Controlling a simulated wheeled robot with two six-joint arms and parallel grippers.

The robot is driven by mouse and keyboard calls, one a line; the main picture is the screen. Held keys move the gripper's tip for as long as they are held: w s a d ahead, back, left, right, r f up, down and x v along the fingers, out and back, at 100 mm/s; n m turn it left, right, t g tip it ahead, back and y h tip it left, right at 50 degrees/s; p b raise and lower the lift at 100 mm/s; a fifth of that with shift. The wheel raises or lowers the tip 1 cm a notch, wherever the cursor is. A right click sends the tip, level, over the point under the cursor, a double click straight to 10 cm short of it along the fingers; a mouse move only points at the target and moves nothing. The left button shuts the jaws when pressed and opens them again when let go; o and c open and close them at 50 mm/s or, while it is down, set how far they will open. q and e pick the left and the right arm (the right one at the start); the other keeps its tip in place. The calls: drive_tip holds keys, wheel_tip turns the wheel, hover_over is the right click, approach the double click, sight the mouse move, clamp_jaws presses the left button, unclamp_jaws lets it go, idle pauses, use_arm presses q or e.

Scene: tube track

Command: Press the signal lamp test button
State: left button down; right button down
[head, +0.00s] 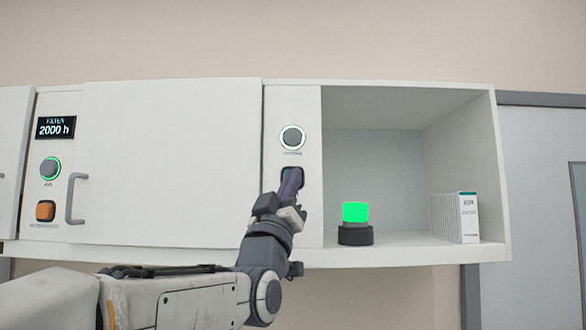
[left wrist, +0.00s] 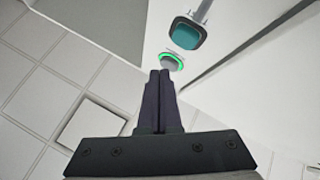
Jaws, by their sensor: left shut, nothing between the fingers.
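On the narrow cabinet panel, a round grey button (head: 292,138) with a lit green ring sits above a square dark-teal button (head: 284,172). Their labels are too small to read, so I cannot tell which is the lamp test button. My left gripper (head: 293,175) is shut and empty, its fingertips in front of the square button and hiding part of it. In the left wrist view, the closed fingers (left wrist: 160,74) point up toward the ringed button (left wrist: 172,62), with the teal button (left wrist: 187,35) beyond. Contact cannot be told. A lamp (head: 355,213) glows green on the open shelf.
A closed white door (head: 170,150) with a grey handle (head: 75,198) is left of the panel. Farther left are a "2000 h" display (head: 56,127), another ringed button (head: 50,168) and an orange button (head: 45,210). White boxes (head: 467,217) stand at the shelf's right.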

use_arm(q)
drive_tip(key=shift+w, duration=1.8)
use_arm(e)
drive_tip(key=shift+r, duration=0.45)
use_arm(q)
drive_tip(key=shift+w, duration=0.15)
use_arm(e)
drive_tip(key=shift+f, duration=0.1)
use_arm(q)
drive_tip(key=shift+w, duration=0.25)
use_arm(e)
drive_tip(key=shift+f, duration=0.15)
